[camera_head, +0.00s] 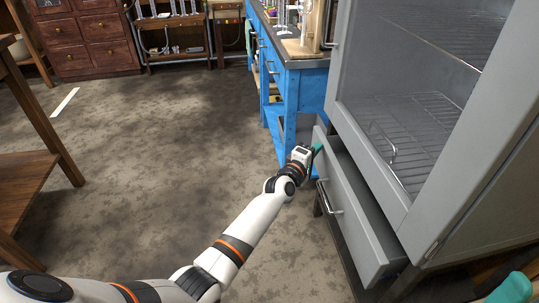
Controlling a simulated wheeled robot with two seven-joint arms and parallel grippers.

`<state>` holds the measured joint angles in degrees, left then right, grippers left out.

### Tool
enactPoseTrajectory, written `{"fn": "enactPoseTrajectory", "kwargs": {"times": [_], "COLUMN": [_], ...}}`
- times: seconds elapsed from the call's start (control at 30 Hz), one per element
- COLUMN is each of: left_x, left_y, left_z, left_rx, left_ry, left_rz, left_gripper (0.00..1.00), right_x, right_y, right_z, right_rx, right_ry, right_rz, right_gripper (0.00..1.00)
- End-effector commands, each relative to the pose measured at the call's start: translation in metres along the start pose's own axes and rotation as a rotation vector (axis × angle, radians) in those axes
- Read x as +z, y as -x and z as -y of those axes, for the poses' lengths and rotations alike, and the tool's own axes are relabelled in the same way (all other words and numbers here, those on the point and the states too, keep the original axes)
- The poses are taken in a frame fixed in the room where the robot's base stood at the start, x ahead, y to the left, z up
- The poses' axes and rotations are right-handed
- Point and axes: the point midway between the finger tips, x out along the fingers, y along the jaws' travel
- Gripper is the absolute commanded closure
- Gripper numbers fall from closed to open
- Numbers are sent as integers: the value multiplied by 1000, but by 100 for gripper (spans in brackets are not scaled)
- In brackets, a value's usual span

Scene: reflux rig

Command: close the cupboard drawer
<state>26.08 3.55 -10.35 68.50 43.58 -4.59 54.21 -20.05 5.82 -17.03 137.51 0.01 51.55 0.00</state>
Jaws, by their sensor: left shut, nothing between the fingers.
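The grey cupboard (433,252) stands at the right, with wire shelves behind its upper doors. Its low drawer (352,222) is pulled out part way, and a dark gap shows above its front panel. The drawer's metal handle (328,198) is on the front face. My left arm reaches in from the lower left. My left gripper (318,149) is shut and empty, with its teal fingertips at the far upper end of the drawer front. I cannot tell whether they touch it.
A blue workbench (290,90) with glassware on top stands just beyond the drawer. A wooden table (30,180) is at the left edge. A wooden drawer chest (92,42) and shelves line the back. The floor (165,150) between is clear.

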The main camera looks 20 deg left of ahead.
Motion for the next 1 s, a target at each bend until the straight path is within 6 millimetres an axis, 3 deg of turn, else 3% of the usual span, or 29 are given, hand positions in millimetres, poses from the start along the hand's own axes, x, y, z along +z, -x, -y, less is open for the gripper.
{"fn": "enactPoseTrajectory", "kwargs": {"times": [0.3, 1.0], "left_x": [-23, -25], "left_y": [-23, -23], "left_z": [0, 0], "left_rx": [-1, 0], "left_ry": [1, 0], "left_rz": [0, 1], "left_gripper": [100, 100], "right_x": [-1, -1], "right_y": [5, 3], "right_z": [-1, -1], "right_rx": [-1, -2], "right_ry": [-3, -3], "right_rz": [0, 0], "right_gripper": [43, 43]}}
